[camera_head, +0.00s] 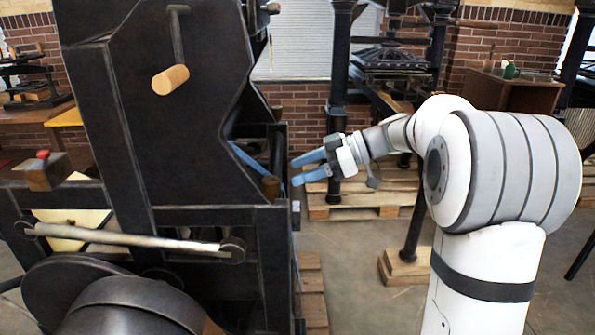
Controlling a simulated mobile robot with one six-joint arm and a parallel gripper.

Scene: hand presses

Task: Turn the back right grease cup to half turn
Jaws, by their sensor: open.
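My gripper (295,172) has two blue fingers spread apart, with nothing between them. It points left at the right side of the large dark press (185,130), close to its frame. A small tan, rounded part (270,187) sits inside the frame, just left of the fingertips; it may be a grease cup, but its shape is too small to tell. A small pale fitting (296,206) is on the frame's right edge, just below the lower finger. I cannot tell which part is the back right grease cup, or its turn position. Whether the fingers touch the press is unclear.
A wooden handle (170,79) juts from the press front, and a pale bar (130,238) crosses lower down. Another press (393,58) stands behind on a wooden pallet (365,192).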

